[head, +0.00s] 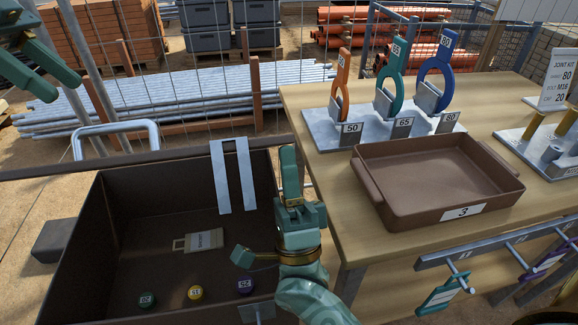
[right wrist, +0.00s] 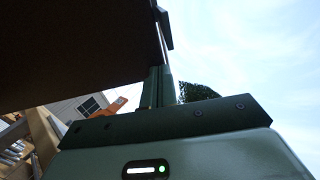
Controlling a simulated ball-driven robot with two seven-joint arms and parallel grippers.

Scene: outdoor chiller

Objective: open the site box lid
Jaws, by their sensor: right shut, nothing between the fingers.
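The site box (head: 78,245) is a dark brown box at the lower left of the head view, and its inside shows. A long dark edge (head: 190,148) with a grey loop handle (head: 117,128) runs across its back. It looks like the raised lid seen nearly edge-on, but the angle is unclear. My right gripper (head: 290,160) is shut and empty, pointing up at the right end of that edge. In the right wrist view a dark panel (right wrist: 75,50) is close above the fingers; contact is unclear. My left gripper (head: 64,86) is open and empty at the upper left.
Inside the box are a labelled tag (head: 204,240) and green, yellow and purple caps (head: 195,292). Two pale strips (head: 236,175) hang at its back right. The wooden table (head: 310,100) at right bears a brown tray (head: 375,195) and a ring rack (head: 325,130). A wire fence stands behind.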

